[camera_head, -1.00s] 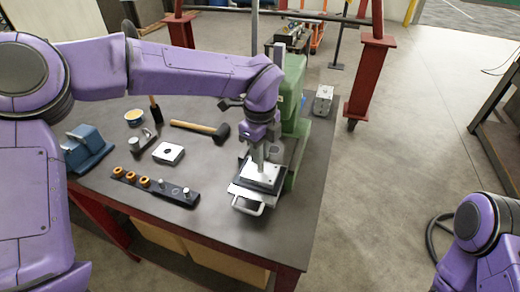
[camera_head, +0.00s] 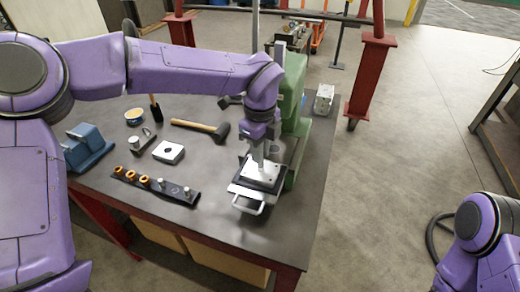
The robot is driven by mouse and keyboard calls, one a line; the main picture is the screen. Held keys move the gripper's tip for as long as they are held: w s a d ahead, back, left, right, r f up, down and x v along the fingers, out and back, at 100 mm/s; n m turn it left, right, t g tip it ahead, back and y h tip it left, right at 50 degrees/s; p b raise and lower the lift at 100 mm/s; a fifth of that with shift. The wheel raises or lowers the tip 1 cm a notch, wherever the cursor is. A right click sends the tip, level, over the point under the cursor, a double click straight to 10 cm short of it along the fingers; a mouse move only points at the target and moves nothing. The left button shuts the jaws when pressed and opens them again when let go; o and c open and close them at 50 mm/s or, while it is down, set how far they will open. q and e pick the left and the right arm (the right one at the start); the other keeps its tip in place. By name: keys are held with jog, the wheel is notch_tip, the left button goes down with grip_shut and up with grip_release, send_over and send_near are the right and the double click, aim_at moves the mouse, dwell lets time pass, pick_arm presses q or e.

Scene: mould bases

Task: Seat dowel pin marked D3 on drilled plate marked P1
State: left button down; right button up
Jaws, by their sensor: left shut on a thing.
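My left gripper (camera_head: 259,158) comes down from above over a silver drilled plate (camera_head: 266,173) with small dark holes. It is shut on a slim thing, likely the dowel pin, which is mostly hidden between the fingers. I cannot tell whether the pin's lower end touches the plate. The plate lies on a dark carrier with a pale front handle (camera_head: 249,208), at the foot of the green press. The markings D3 and P1 are not legible. My right gripper is out of view.
A dark rack (camera_head: 127,178) holds three orange bushings and two silver pins. A silver block with a hole (camera_head: 168,152), a mallet (camera_head: 200,127) and a blue fixture (camera_head: 88,147) lie on the grey table. The green press (camera_head: 295,95) stands close behind the gripper.

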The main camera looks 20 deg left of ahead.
pick_arm(q)
jog(key=shift+f+b, duration=0.85)
jog(key=shift+b, duration=0.05)
dwell(0.6)
jog(key=c, duration=1)
grip_release()
jog(key=shift+c, duration=0.2)
jog(key=shift+r, duration=0.15)
